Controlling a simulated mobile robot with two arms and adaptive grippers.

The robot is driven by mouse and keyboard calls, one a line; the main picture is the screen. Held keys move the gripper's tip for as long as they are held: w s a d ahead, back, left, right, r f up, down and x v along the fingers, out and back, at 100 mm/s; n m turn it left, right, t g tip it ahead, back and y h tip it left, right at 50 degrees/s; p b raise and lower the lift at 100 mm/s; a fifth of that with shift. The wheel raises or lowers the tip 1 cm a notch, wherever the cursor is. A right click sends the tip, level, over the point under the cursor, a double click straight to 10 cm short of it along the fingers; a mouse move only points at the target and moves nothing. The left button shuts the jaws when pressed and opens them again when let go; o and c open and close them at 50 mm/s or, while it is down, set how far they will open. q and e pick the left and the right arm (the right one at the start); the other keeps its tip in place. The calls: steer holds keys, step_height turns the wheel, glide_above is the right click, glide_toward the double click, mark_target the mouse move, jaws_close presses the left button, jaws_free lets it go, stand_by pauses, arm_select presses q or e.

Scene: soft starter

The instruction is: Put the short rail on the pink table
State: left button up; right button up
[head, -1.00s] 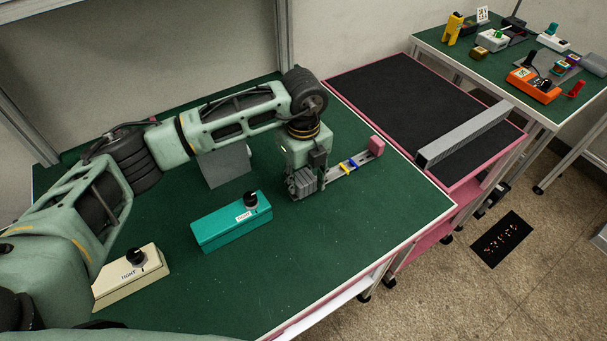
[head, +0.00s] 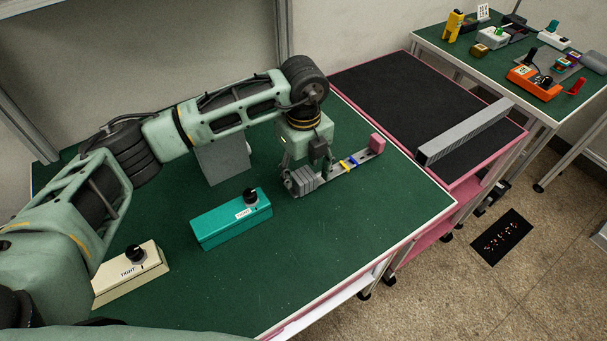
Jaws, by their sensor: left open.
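The short rail (head: 337,170), a flat grey strip, lies on the green table. It carries grey blocks (head: 303,180) at its near left end, small blue and yellow pieces in the middle, and a pink block (head: 377,143) at its far right end. My left gripper (head: 311,166) is open and points down, just above the left part of the rail; its fingers are small and partly merge with the grey blocks behind. The pink table (head: 401,50), with a black top and pink edge, stands to the right. My right gripper is out of view.
A long grey perforated rail (head: 465,132) lies across the right part of the pink table. A teal box (head: 232,222) with a knob, a cream box (head: 130,276) and a grey block (head: 223,160) stand on the green table. The pink table's left part is clear.

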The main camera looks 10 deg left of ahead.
arm_select(q)
step_height(320, 180, up, 10)
steer(key=b, duration=0.2)
steer(key=shift+r, duration=0.25)
steer(key=shift+s+f, duration=0.1)
steer(key=shift+s, duration=0.05)
